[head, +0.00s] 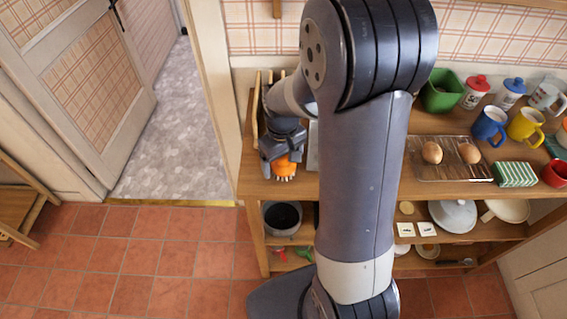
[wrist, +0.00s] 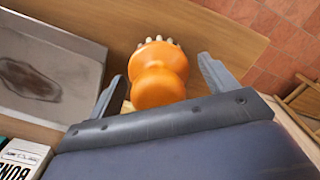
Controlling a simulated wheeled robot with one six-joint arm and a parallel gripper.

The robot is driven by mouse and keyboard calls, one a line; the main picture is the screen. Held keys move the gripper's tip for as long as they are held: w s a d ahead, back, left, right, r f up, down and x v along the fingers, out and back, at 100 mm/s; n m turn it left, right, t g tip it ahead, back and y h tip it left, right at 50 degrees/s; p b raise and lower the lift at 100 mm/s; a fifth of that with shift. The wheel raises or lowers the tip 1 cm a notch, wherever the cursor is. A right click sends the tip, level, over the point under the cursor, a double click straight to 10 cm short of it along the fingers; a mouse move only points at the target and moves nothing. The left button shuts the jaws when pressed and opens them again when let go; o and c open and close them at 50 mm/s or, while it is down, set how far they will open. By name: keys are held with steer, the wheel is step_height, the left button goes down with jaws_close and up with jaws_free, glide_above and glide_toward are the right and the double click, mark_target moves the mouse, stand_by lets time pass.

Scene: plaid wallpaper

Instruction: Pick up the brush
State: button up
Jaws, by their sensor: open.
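An orange brush (head: 285,167) with pale bristles lies on the wooden counter at its left end. In the wrist view the brush (wrist: 158,75) shows a rounded orange body, with bristle tips at its far end. My gripper (head: 282,153) is low over the counter at the brush, and my arm covers much of the middle of the head view. In the wrist view my gripper (wrist: 163,82) is open, with one finger on each side of the brush's near part. I cannot tell whether either finger touches it.
A grey tray (wrist: 70,62) with a dark stain lies left of the brush in the wrist view. Books (wrist: 20,160) stand at lower left.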

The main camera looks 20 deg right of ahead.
steer(key=c, duration=1.1)
steer(key=shift+r, duration=0.1)
step_height(320, 180, up, 10)
steer(key=shift+f, duration=0.1)
